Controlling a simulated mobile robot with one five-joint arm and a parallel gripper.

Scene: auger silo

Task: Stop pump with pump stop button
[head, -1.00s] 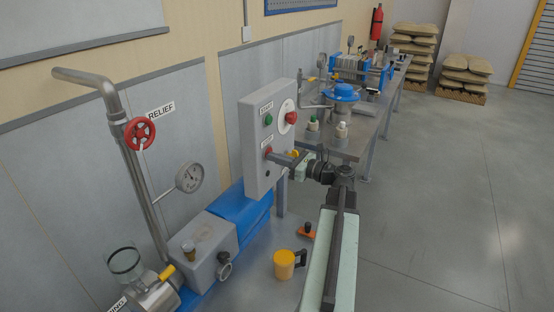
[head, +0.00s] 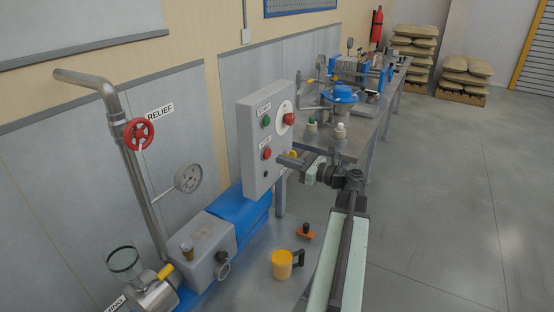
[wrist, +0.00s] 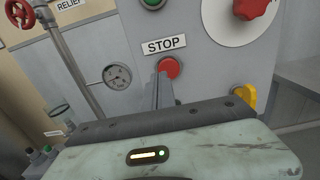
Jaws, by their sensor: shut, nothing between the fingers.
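The grey control box (head: 262,175) stands upright behind the blue-cased machine. Its red stop button (head: 267,153) sits below a green button (head: 266,121). In the wrist view the red button (wrist: 169,68) shows under a "STOP" label (wrist: 164,45). My gripper (head: 282,158) is shut and empty, just right of the red button, with a small gap in the head view. In the wrist view the shut fingers (wrist: 164,88) point at the button's lower edge, overlapping it in the picture.
A red rotary knob (head: 289,118) is on the box's upper right, and a yellow part (head: 292,155) on its right side. A yellow mug (head: 283,264) and an orange-based item (head: 305,232) are on the bench below my arm. Open floor lies right.

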